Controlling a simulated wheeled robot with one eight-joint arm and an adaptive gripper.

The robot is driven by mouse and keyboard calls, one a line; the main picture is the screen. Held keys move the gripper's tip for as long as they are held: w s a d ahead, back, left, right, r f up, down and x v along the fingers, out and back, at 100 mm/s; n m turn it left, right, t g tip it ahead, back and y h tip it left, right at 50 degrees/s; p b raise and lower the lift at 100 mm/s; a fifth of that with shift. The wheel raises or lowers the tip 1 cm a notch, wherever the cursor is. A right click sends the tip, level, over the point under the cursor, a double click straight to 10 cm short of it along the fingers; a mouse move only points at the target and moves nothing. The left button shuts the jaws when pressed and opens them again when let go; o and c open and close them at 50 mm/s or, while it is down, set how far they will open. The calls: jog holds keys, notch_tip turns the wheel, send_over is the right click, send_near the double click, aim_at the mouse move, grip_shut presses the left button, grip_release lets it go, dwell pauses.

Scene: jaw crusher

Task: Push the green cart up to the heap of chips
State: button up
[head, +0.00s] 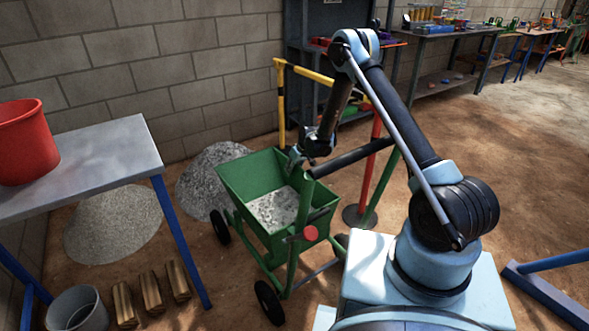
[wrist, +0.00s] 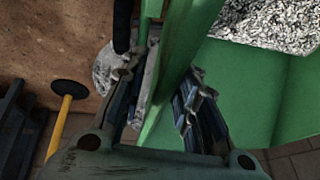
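The green cart (head: 255,218) stands on the dirt floor with grey chips (head: 274,208) in its tray; the chips also show in the wrist view (wrist: 265,22). A coarse dark grey heap of chips (head: 205,180) lies against the block wall, just behind and left of the cart. A paler, finer heap (head: 112,222) lies further left. My gripper (head: 302,166) is at the cart's near upper edge. In the wrist view its fingers (wrist: 162,95) are spread on either side of a green bar of the cart (wrist: 178,55). Whether they touch it is unclear.
A grey table (head: 105,165) with a red bucket (head: 22,142) stands at left. A metal bucket (head: 77,310) and wooden blocks (head: 150,293) lie below it. Yellow (head: 281,105) and red (head: 376,160) posts stand behind the cart. Open floor lies at right.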

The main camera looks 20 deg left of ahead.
grip_shut()
jog(key=shift+w+a, duration=0.1)
dwell(0.4)
